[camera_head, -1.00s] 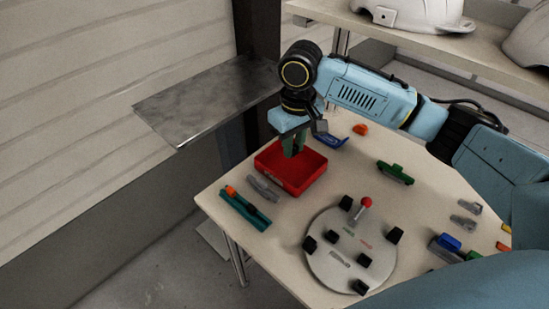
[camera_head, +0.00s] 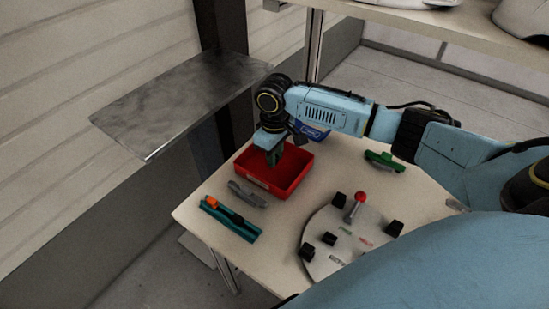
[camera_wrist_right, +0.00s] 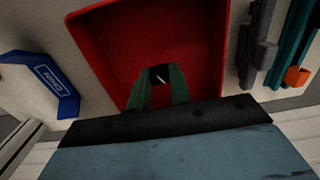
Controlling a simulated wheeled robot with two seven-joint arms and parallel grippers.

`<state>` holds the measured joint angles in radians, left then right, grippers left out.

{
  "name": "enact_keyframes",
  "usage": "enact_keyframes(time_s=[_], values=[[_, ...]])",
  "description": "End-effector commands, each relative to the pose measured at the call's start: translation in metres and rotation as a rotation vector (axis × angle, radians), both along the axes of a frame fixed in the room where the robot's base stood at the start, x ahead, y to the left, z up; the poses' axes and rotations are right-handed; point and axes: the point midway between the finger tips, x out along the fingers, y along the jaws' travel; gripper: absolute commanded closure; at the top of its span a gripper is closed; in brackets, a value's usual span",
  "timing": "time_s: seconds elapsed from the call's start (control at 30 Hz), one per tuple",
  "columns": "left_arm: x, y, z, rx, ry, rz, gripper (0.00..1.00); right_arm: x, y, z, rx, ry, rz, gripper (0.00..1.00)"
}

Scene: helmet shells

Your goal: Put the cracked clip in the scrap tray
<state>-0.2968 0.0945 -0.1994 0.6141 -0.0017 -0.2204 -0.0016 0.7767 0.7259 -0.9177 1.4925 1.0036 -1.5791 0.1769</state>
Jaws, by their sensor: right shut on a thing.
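The red scrap tray (camera_head: 294,183) stands near the table's back left edge. My right gripper (camera_head: 276,158) points down over it, with its green fingertips within the tray's outline. The right wrist view shows the red tray (camera_wrist_right: 205,40) around the fingers. My right gripper (camera_wrist_right: 160,76) is shut on a small dark piece with a pale line on it (camera_wrist_right: 160,73), which I take to be the cracked clip. The fingers cover most of it, and I cannot tell whether it touches the tray floor. My left gripper is not in view.
A grey clip-like part (camera_head: 248,195) and a teal holder (camera_head: 231,220) with an orange piece lie left of the tray. A blue part (camera_head: 315,133) lies behind it, a green one (camera_head: 384,161) to the right. A round plate (camera_head: 345,238) bears black blocks and a red-knobbed lever.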

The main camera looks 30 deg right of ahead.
Motion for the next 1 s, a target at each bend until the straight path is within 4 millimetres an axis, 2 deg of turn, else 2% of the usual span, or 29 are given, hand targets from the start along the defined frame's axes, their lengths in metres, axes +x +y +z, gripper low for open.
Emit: enact_keyframes(time_s=[0.03,0.13,0.43,0.47,0.6,0.87,1.0], values=[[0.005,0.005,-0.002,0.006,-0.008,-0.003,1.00,0.000,0.000,-0.007,0.000,0.001,-0.001,1.00],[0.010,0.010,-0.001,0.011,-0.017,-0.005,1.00,0.000,0.000,-0.009,0.000,-0.001,0.000,1.00],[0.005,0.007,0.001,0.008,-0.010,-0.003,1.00,0.000,0.001,-0.011,0.001,0.000,-0.001,1.00],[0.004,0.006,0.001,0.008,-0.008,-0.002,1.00,0.000,0.000,-0.011,0.001,-0.001,-0.001,0.76],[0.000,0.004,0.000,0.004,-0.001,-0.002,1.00,0.000,0.000,-0.011,0.000,-0.001,-0.001,0.58],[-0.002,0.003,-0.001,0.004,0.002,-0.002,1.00,0.000,0.000,-0.010,0.000,-0.001,-0.001,0.58],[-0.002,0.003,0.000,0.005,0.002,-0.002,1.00,0.001,0.000,-0.001,0.000,-0.002,0.000,0.58]])
